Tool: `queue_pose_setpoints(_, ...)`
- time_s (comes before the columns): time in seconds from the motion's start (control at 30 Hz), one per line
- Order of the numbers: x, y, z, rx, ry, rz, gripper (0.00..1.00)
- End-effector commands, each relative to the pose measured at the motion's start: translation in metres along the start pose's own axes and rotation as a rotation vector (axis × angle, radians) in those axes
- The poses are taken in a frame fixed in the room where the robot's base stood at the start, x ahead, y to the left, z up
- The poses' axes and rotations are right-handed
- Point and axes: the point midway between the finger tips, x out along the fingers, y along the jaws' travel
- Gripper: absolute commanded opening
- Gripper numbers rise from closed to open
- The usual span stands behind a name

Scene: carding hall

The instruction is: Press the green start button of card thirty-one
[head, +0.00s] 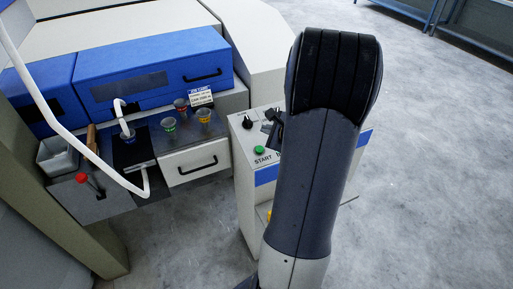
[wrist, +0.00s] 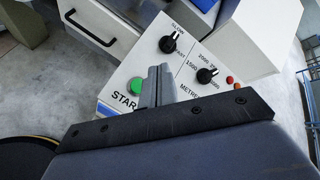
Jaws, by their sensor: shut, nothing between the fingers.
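The green start button (head: 259,150) is on the white sloping top of a control box (head: 243,135), above the word START. It also shows in the wrist view (wrist: 135,86), just left of my fingers. My gripper (wrist: 160,72) is shut and empty, its fingers over the panel between the button and the knobs. In the head view my gripper (head: 272,128) is above and slightly right of the button, partly hidden by my arm. The fingers look apart from the button; their height above the panel is unclear.
A black SLOW/FAST knob (wrist: 168,43) and a metres knob (wrist: 206,74) stand up near my fingers. Small red (wrist: 229,79) and orange (wrist: 238,86) round parts sit farther right. Left are a bench with cups (head: 168,125) and a drawer (head: 196,160). Open floor lies right.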

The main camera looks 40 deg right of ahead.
Motion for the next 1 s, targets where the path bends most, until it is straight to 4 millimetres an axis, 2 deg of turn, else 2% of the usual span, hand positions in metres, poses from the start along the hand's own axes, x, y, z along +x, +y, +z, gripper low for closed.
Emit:
queue_pose_setpoints(0.37, 0.008, 0.007, -0.005, -0.002, -0.001, 0.002, 0.00)
queue_pose_setpoints(0.8, 0.049, 0.038, -0.036, -0.003, -0.002, 0.001, 0.00)
queue_pose_setpoints(1.0, 0.060, 0.045, -0.043, -0.004, -0.002, 0.002, 0.00)
